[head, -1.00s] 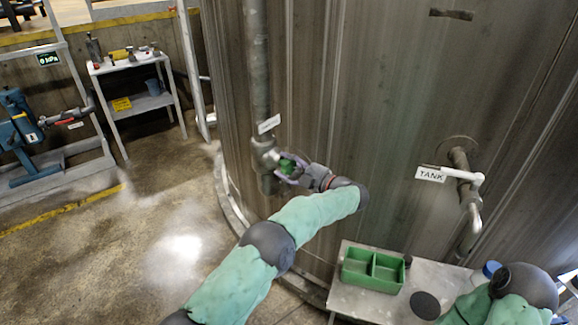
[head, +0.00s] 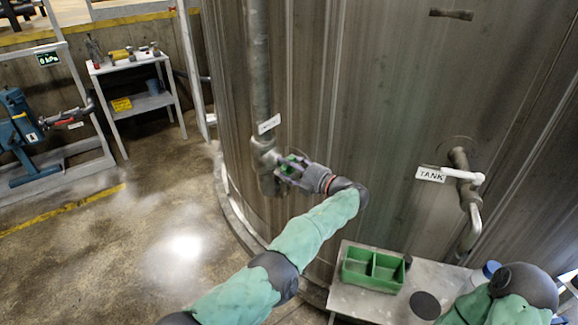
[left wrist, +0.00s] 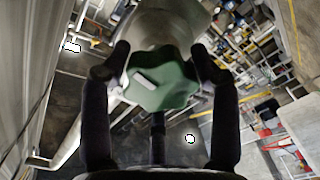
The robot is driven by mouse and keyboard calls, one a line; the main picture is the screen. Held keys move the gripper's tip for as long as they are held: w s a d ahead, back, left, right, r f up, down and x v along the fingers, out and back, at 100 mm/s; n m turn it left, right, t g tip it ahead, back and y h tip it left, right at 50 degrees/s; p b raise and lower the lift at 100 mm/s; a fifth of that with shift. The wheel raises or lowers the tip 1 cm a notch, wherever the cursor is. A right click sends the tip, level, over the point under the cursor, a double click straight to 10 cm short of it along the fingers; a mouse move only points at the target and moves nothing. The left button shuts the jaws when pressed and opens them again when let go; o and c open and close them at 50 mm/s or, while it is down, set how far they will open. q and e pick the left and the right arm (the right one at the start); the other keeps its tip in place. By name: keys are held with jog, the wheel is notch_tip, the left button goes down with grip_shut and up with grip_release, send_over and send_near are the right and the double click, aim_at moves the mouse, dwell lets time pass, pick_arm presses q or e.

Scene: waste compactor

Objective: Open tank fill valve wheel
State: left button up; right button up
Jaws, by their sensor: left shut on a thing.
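The green valve wheel (head: 291,163) sits on a grey vertical pipe (head: 262,110) against the large tank, below a small white label (head: 269,124). My left gripper (head: 288,167) is shut on the wheel from the right and partly hides it. In the left wrist view the lobed green wheel (left wrist: 162,85), with a pale bar mark on its face, lies between the two dark fingers (left wrist: 158,70), one on each side. My right arm shows only in part at the lower right of the head view, and its gripper is out of view.
A metal table (head: 345,297) with a green two-compartment tray (head: 372,268) stands at the lower right. A pipe with a white handle (head: 462,175) and a TANK label (head: 430,174) juts from the tank.

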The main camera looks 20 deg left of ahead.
pick_arm(q)
jog(key=shift+f, duration=0.15)
dwell(0.4)
jog(key=o, duration=1.2)
jog(key=shift+c, duration=0.2)
jog(key=v, duration=1.2)
